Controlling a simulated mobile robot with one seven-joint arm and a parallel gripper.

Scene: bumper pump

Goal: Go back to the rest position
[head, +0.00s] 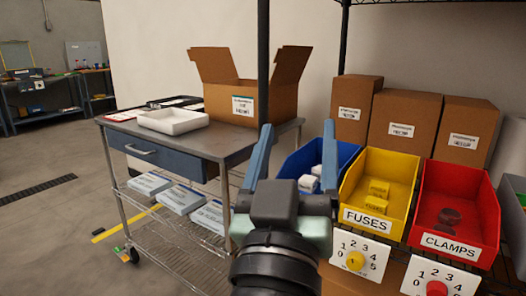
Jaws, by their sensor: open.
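My gripper (294,155) shows in the lower middle of the head view, its two blue fingers pointing up and spread apart. Nothing is between the fingers. It is in front of the shelf post and the blue bin (343,155), and it hides part of that bin. White items (308,183) lie in the blue bin. The yellow FUSES bin (351,194) holds yellow pieces, and the red CLAMPS bin (436,218) holds dark red pieces.
A grey cart (228,147) stands left, with a white tray (173,121) and an open cardboard box (278,97) on top. Closed boxes (402,129) stand behind the bins. Number dials (356,261) hang below the bins. Floor at far left is open.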

